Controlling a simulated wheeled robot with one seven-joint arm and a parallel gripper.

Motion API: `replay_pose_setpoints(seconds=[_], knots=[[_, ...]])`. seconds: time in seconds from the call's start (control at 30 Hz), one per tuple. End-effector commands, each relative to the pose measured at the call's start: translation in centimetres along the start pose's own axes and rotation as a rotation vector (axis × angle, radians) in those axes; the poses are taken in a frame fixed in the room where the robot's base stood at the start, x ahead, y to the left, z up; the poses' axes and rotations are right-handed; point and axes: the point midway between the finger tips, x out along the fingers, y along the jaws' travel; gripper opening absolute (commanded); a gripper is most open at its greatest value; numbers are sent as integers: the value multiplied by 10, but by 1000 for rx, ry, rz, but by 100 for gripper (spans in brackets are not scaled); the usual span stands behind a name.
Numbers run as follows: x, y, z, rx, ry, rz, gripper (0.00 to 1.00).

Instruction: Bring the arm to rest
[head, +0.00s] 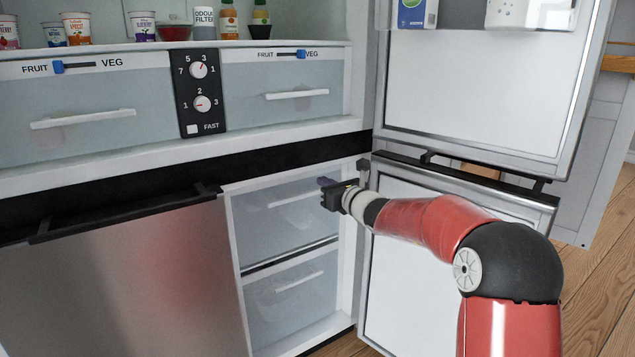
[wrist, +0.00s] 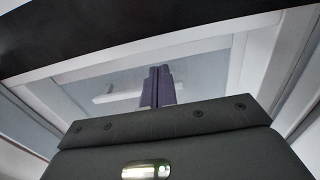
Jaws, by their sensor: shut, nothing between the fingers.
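My gripper (head: 326,183) is at the end of my red arm, in front of the open lower right compartment of the fridge. In the wrist view its two purple fingers (wrist: 158,86) are together with nothing between them. Behind them is the upper lower-compartment drawer (head: 290,212), with a white handle (wrist: 110,93). The fingertips overlap the drawer front in the picture; I cannot tell whether they touch it. The open lower door (head: 405,270) stands to the right, partly hidden behind my arm.
Another drawer (head: 292,300) is below. The upper door (head: 475,90) is open, with a carton (head: 412,14) on its shelf. The left lower door (head: 130,280) is shut. Cups and bottles stand on the shelf above the fruit and veg drawers (head: 85,115). Wooden floor (head: 595,290) is clear at right.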

Motion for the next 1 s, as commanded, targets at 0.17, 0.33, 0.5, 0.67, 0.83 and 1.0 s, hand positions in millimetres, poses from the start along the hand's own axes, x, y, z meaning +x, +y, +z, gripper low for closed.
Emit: replay_pose_setpoints(seconds=[0.17, 0.33, 0.5, 0.67, 0.83, 1.0], knots=[[-36, -1, -1, -1, 1, -2, 0], [-61, 0, -1, 0, 1, -1, 0], [-73, 4, 2, -25, 7, 10, 0], [-97, 50, 20, -281, 68, 128, 0], [-159, 123, 28, -788, 193, 364, 0], [-242, 168, 15, -1289, 324, 620, 0]])
